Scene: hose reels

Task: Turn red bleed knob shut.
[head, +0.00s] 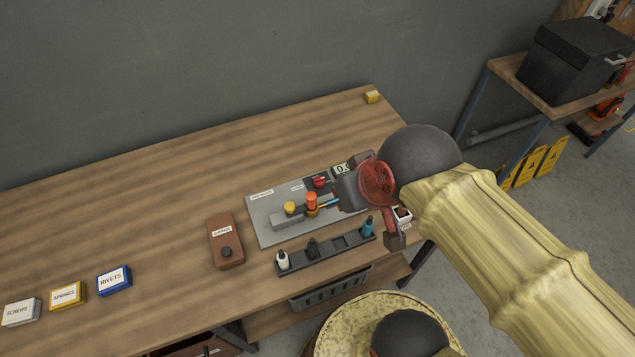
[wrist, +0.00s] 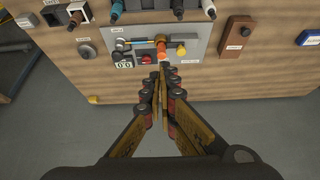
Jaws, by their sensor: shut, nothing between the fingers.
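The red knob (head: 319,181) sits at the back of a grey panel (head: 265,232) on the bench. It also shows in the wrist view (wrist: 147,60), just left of my fingertips. My gripper (wrist: 164,67) is shut and empty, its fingertips over the panel edge near the red and orange knobs. Whether it touches anything cannot be told. The orange knob (head: 311,198) and yellow knob (head: 290,208) stand in front of the red one. A small digital display (head: 342,169) is right of the red knob, partly hidden by my gripper in the head view.
A black rack (head: 297,262) with several bottles or tools stands in front of the panel. A brown box (head: 226,240) is to its left. Labelled boxes, such as the blue rivets box (head: 114,280), are at far left. The bench's back left is clear.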

